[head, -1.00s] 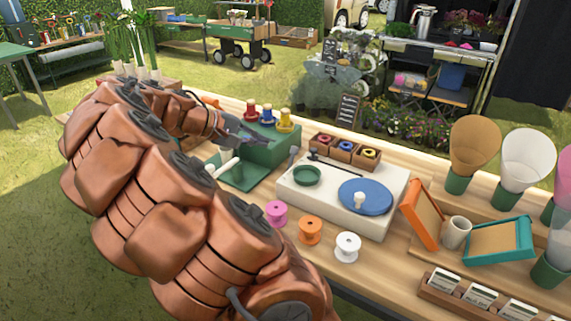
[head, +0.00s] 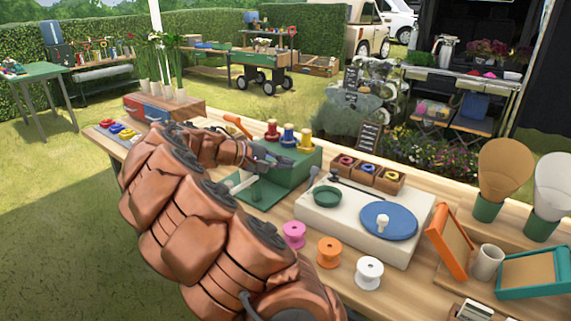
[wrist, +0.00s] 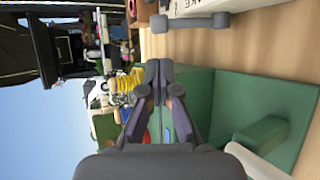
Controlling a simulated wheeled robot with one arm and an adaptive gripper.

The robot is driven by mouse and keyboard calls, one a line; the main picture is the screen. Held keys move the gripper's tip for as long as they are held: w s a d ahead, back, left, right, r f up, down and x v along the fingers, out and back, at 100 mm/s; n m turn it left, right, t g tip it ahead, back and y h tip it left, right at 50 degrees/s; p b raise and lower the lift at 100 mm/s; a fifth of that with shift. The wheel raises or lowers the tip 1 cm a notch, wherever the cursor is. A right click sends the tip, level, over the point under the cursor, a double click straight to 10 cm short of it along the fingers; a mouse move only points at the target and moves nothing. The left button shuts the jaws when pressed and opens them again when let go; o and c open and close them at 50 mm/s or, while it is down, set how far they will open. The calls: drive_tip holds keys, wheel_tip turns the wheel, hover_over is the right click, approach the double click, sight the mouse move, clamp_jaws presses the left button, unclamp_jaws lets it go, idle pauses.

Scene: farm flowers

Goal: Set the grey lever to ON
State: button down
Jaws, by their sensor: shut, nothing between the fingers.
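The grey lever (head: 313,176) stands between the green box and the white box in the head view, its round knob raised. In the wrist view, a grey lever (wrist: 190,22) with a thick knob lies across the top, beside a white surface with partly cut-off lettering. No ON mark is readable. My gripper (head: 287,165) is shut and empty, in front of the green box (head: 292,177), to the left of the lever and apart from it. The wrist view shows its fingertips (wrist: 158,66) together, with the lever above them in the picture.
The green box carries red, blue and yellow spools (head: 288,135) and has a white handle (head: 245,183). An orange lever (head: 238,126) is behind it. The white box (head: 345,222) holds a blue disc (head: 389,221). Loose spools (head: 328,252) stand along the front of the table.

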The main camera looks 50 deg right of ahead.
sight(311, 184)
drive_tip(key=x, duration=0.7)
drive_tip(key=shift+s+d+f, duration=0.15)
drive_tip(key=shift+d, duration=0.15)
